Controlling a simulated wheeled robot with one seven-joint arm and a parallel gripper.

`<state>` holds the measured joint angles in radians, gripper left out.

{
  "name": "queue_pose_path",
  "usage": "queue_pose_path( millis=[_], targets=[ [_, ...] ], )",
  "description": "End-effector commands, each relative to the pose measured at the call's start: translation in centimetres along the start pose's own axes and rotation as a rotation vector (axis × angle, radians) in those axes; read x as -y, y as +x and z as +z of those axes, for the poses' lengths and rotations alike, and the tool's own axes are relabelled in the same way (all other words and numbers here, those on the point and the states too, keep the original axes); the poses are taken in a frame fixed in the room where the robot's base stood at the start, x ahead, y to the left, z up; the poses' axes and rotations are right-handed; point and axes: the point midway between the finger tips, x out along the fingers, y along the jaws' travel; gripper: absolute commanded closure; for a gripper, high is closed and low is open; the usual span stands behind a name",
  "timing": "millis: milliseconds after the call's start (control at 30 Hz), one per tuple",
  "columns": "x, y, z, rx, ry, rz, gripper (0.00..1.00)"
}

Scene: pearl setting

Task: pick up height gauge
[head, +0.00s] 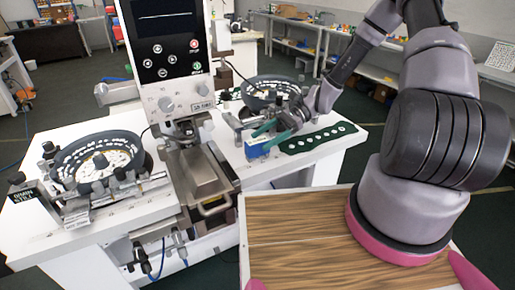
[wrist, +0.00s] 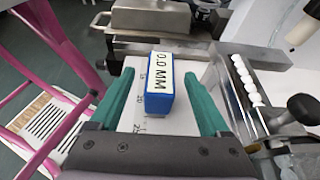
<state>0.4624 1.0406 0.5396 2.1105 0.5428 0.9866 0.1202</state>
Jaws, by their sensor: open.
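A blue block with a white label reading "0.0 MM", which looks like the height gauge (wrist: 159,99), stands on a pale surface in the middle of the wrist view. My gripper (wrist: 158,80) is open, with one green finger to the left of the block and one to the right. Gaps show between the block and both fingers. In the head view, my gripper (head: 257,138) is over the right part of the white bench, and the blue block (head: 256,152) is partly hidden by the fingers.
A machine with a dark screen (head: 165,40) stands left of my gripper. A green strip with white discs (head: 318,138) lies to its right. Round black feeder bowls stand at left (head: 97,165) and behind (head: 270,92). In the wrist view, a metal rail with white beads (wrist: 246,80) is close on the right.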

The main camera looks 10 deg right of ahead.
Motion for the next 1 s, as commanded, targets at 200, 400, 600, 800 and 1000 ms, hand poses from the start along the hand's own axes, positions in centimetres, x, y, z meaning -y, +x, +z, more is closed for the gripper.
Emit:
queue_pose_path(
  millis=[200,400,600,800,1000],
  targets=[
    [0.1,2.6,0.0,0.001,0.001,0.001,0.2],
    [0.1,2.8,-0.1,-0.001,0.0,0.0,0.2],
    [0.1,2.8,-0.1,-0.001,0.0,0.0,0.74],
    [0.1,2.8,0.0,0.0,0.0,0.0,1.0],
    [0.1,2.7,0.1,0.0,0.0,0.0,1.0]
  ],
)
